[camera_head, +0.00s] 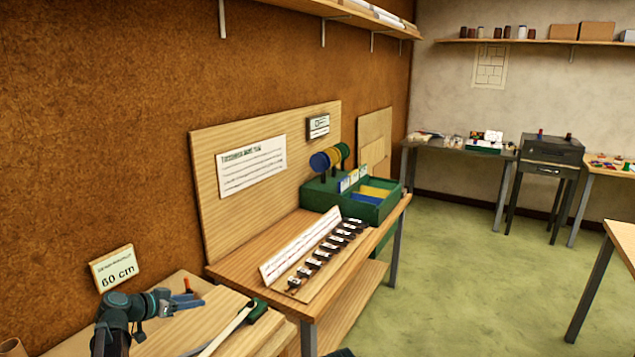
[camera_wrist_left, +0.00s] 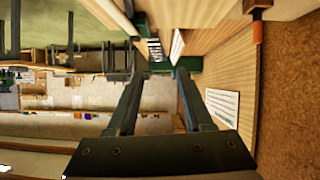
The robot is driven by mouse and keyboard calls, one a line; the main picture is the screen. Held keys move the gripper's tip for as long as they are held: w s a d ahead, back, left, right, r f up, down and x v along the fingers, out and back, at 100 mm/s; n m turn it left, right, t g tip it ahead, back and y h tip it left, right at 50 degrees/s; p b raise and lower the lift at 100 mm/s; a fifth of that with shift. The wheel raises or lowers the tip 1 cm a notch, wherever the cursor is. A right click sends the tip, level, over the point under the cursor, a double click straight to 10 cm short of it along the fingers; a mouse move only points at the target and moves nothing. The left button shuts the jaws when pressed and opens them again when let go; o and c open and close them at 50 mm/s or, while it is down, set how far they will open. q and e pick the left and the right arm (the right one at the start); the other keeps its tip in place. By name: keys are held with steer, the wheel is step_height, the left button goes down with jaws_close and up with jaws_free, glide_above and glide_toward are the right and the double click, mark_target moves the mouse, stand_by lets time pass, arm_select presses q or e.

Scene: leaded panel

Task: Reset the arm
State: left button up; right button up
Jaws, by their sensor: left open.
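My left gripper (camera_head: 194,301) is at the lower left of the head view, above a wooden bench top (camera_head: 225,304). Its arm comes in from the bottom left. In the left wrist view its two dark fingers (camera_wrist_left: 160,76) stand apart with a clear gap between them. Nothing shows held between the fingers. My right gripper is not visible in either view.
A long pale strip with a green end block (camera_head: 257,309) lies on the near bench. A "60 cm" sign (camera_head: 113,268) is behind my left arm. Beyond, a bench holds a row of dark pieces (camera_head: 325,250) and a green divided box (camera_head: 362,200). Green floor is open to the right.

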arm_select(q)
steer(key=s+d+f+g, duration=0.1)
steer(key=d+f, duration=0.1)
steer(key=d, duration=0.2)
steer(key=s+d+f+g+b, duration=0.1)
steer(key=s+d+f, duration=0.1)
steer(key=d, duration=0.2)
steer(key=s+d+f+g, duration=0.1)
steer(key=d, duration=0.3)
steer(key=shift+s+d+f+g, duration=0.25)
steer(key=shift+d+f+g, duration=0.05)
steer(key=shift+d+f, duration=0.1)
steer(key=s+d+f+g+y+b, duration=0.1)
steer(key=s+d+f+g+y, duration=0.2)
steer(key=s+d, duration=0.4)
steer(key=s+d+f+g+b, duration=0.2)
steer(key=s+d+f, duration=0.4)
steer(key=s+d, duration=0.2)
steer(key=s+d+f+n+g+y+b, duration=0.1)
steer(key=s+y, duration=0.4)
steer(key=s, duration=0.5)
steer(key=shift+d+f+n+g, duration=0.4)
steer(key=shift+f+g, duration=0.1)
steer(key=shift+f, duration=0.05)
